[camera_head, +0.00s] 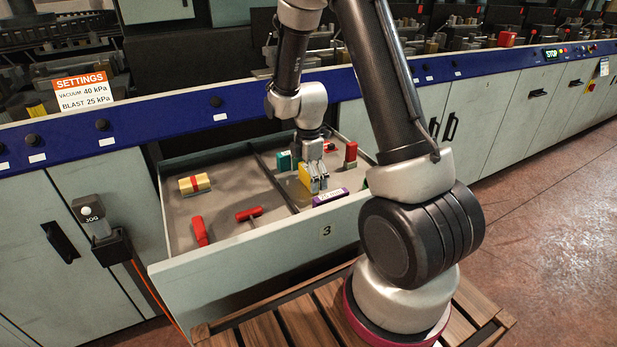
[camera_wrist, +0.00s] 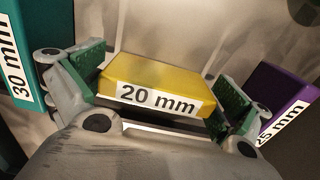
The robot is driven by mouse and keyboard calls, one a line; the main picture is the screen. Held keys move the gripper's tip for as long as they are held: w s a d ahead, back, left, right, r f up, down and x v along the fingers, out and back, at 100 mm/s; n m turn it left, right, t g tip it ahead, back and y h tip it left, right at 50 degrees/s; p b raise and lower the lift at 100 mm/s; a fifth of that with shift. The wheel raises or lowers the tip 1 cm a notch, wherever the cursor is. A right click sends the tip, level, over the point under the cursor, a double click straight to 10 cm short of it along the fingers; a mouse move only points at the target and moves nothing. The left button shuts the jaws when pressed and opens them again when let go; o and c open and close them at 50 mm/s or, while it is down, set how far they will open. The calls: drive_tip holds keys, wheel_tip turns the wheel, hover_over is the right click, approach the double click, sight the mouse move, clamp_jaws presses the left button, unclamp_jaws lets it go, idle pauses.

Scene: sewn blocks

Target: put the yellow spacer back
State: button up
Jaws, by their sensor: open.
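The yellow spacer (camera_head: 305,177), labelled 20 mm, is in the right compartment of the open drawer (camera_head: 290,240). In the wrist view the yellow spacer (camera_wrist: 165,82) lies between my two spread fingers, with its label facing the camera. My gripper (camera_head: 313,180) is low in the drawer, around the spacer, with its jaws open. Gaps show between the spacer and the finger pads in the wrist view. The fingers hide part of the spacer in the head view, and its underside is hidden.
A teal 30 mm block (camera_wrist: 22,50) is close by my left finger, and a purple 25 mm block (camera_wrist: 280,98) by the right one. A red block (camera_head: 351,154) stands farther right. Beyond the divider (camera_head: 275,182) are a red-banded block (camera_head: 194,184) and red tools (camera_head: 249,213).

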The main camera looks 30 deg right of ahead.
wheel_tip(320, 180, up, 12)
drive_tip(key=s+r+m+t, duration=0.3)
drive_tip(key=s+r+m, duration=0.8)
drive_tip(key=s+r, duration=0.35)
drive_tip(key=s+r+m+t, duration=0.1)
drive_tip(key=s+r+m, duration=0.1)
drive_tip(key=s+m, duration=0.5)
drive_tip(key=shift+s+d, duration=0.4)
drive_tip(key=shift+s, duration=0.7)
